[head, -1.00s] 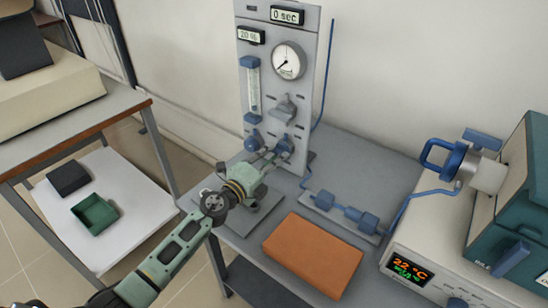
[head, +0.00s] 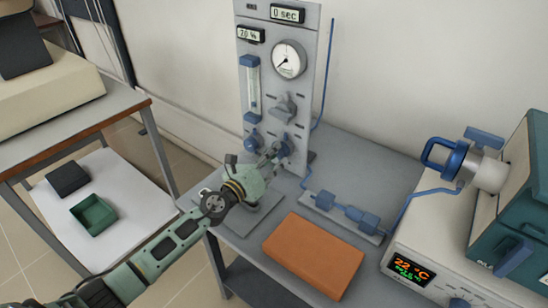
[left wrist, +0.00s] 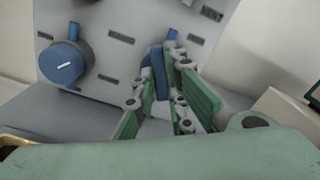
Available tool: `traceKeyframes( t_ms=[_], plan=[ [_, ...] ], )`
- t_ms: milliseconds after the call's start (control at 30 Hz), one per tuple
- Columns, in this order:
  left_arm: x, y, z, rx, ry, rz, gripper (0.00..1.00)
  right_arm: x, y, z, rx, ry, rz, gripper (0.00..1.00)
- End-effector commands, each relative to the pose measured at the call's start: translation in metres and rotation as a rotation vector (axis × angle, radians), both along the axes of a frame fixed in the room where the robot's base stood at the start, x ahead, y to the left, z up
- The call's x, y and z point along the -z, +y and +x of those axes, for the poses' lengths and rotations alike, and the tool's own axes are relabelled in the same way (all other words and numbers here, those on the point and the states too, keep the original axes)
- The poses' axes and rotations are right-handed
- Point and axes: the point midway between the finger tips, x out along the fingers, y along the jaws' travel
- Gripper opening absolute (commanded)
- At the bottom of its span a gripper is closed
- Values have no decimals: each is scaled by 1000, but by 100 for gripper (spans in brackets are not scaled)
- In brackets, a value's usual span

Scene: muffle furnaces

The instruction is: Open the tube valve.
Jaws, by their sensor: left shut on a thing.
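The grey gas panel (head: 307,120) stands upright on the table, with two blue knobs along its lower part. The right blue valve knob (head: 286,144) has my left gripper (head: 275,150) at it and is partly hidden by the fingers. In the left wrist view the green fingers are shut on this blue knob (left wrist: 157,68), one on each side. The left blue knob (head: 254,141) is free; it also shows in the left wrist view (left wrist: 62,62) with a white mark. My right gripper is not in view.
A grey knob (head: 284,107) and a gauge (head: 289,60) sit above on the panel. An orange block (head: 313,255) lies in front. Blue tube fittings (head: 345,212) and a furnace (head: 510,210) stand to the right. A side table (head: 75,125) is at left.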

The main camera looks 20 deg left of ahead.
Motion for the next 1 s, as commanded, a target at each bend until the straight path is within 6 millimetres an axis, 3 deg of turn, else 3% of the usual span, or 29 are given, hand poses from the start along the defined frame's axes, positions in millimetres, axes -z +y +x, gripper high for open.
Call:
traceKeyframes(
  t_ms=[500, 1000],
  plan=[
    [2, 0, -1, 3, -133, 374, 0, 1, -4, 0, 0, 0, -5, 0],
    [2, 0, -1, 2, -170, 478, 0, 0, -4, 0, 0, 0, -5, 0]
  ],
)
